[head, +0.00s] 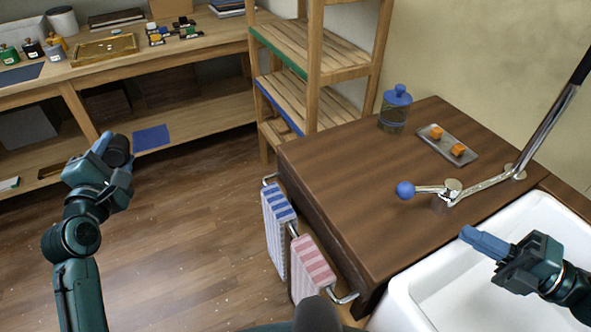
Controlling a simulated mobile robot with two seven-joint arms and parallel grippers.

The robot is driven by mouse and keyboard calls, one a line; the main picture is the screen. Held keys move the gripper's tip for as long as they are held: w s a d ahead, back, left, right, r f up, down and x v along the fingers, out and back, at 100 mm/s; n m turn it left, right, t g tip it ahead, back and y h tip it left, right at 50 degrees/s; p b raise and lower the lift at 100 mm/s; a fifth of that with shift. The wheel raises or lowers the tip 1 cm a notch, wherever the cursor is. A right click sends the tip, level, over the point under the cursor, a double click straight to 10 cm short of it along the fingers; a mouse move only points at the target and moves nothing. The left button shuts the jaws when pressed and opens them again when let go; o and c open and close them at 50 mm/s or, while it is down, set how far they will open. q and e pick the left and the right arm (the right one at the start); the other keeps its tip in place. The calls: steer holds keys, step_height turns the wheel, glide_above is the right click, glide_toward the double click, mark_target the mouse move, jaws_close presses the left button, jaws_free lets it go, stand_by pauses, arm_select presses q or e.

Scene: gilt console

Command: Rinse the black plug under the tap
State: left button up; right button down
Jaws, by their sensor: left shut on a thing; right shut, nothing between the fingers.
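My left gripper (104,146) is at the left, over the floor and well away from the sink. It is shut on the black plug (119,151), a short dark cylinder, partly hidden by the fingers. My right gripper (468,234), with blue fingers, is shut and empty above the left part of the white sink (420,306). The chrome tap (482,188) is on the wooden counter behind the sink, with a lever ending in a blue ball (405,190). No running water is visible.
The wooden counter (345,165) carries a blue-lidded jar (395,108) and a grey tray (440,145) with two orange blocks. Striped towels (278,230) hang on its front rail. A shelf rack (316,60) and a long bench (150,65) stand behind. The floor between is clear.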

mark_target(430, 189)
arm_select(q)
steer(key=shift+r+p, duration=0.55)
steer(key=shift+r, duration=0.1)
arm_select(e)
steer(key=w+a, duration=0.4)
steer(key=w, duration=0.1)
steer(key=shift+a+r, duration=0.25)
arm_select(q)
steer(key=shift+r, duration=0.15)
arm_select(e)
steer(key=shift+w+a, duration=0.15)
steer(key=shift+w, duration=0.6)
arm_select(q)
steer(key=shift+w, duration=0.1)
arm_select(e)
steer(key=shift+a+f, duration=0.1)
